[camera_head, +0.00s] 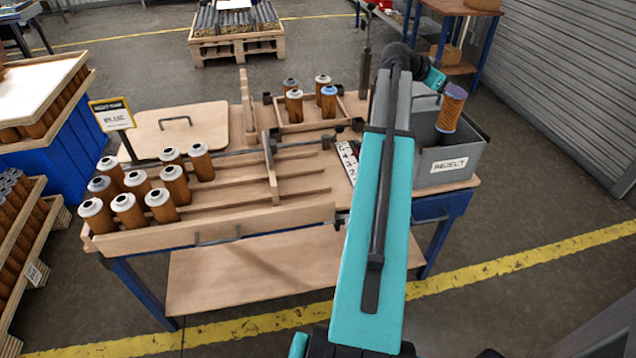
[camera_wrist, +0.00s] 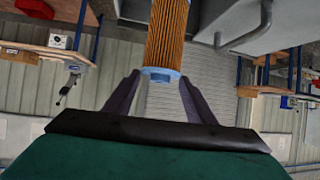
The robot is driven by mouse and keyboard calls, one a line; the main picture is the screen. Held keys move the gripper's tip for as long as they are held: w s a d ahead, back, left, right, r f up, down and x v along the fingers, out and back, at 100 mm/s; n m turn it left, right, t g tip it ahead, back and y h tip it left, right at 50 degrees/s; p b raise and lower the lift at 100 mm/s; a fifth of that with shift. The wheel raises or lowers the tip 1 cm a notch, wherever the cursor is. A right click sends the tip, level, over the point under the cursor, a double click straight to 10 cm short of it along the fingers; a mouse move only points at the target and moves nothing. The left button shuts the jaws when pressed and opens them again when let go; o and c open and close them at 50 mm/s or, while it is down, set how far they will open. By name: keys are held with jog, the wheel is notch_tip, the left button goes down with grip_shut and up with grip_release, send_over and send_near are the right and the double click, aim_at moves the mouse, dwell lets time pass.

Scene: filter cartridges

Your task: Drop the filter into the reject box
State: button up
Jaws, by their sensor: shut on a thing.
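My gripper (camera_head: 440,82) is shut on a brown pleated filter (camera_head: 449,112) with a blue end cap. The filter is tilted and held over the grey reject box (camera_head: 430,178), which has a white REJECT label on its front. In the wrist view the filter (camera_wrist: 167,35) shows its blue cap between the dark fingers of my gripper (camera_wrist: 160,82). The lower end of the filter overlaps the box opening in the head view; I cannot tell how far inside it is. Part of the box is hidden behind my arm.
Several brown filters with grey caps stand in a slotted wooden rack (camera_head: 210,238) at the left. A small wooden tray (camera_head: 300,127) holds more filters, one blue-capped. A sign reading BLUE (camera_head: 112,115) stands at the back left. A number strip (camera_head: 347,160) lies beside my arm.

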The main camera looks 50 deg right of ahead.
jog(key=o, duration=1.5)
jog(key=shift+a, duration=0.1)
jog(key=b+v, duration=0.2)
jog(key=v, duration=1.1)
jog(key=shift+a+r, duration=0.15)
jog(key=shift+a, duration=0.15)
